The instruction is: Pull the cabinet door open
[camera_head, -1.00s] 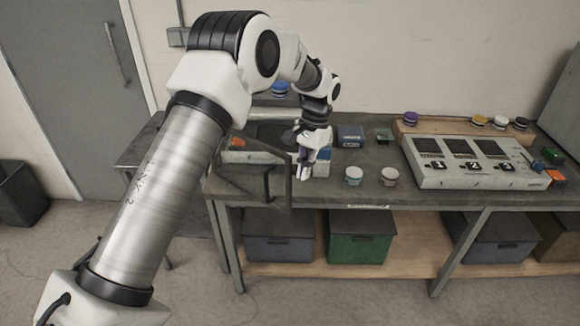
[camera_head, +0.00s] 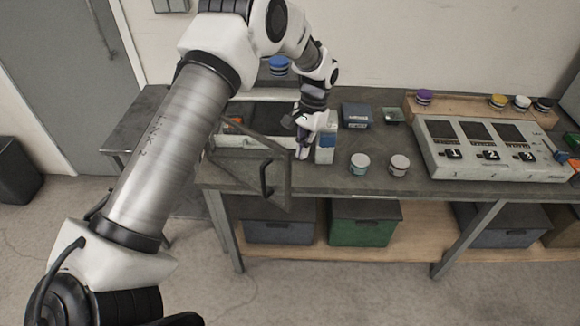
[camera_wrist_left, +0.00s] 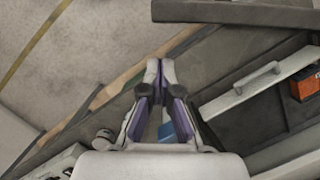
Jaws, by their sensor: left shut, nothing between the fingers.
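The cabinet door (camera_head: 281,190) is a dark panel standing ajar, swung out from the low cabinet (camera_head: 262,106) past the table's front edge. Its dark upright handle (camera_head: 266,178) is on the outer part of the door. My left gripper (camera_head: 303,154) is shut and empty, right of the door and apart from the handle, close to a blue and white box (camera_head: 326,150). In the left wrist view, the shut fingertips (camera_wrist_left: 160,64) are over the table edge. My right gripper is not in view.
Two small jars (camera_head: 399,164) stand right of the box. A control panel (camera_head: 490,150) fills the table's right side. A blue box (camera_head: 356,115) stands behind. Bins, including a green one (camera_head: 364,224), sit on the lower shelf. An orange object (camera_wrist_left: 306,86) shows in the wrist view.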

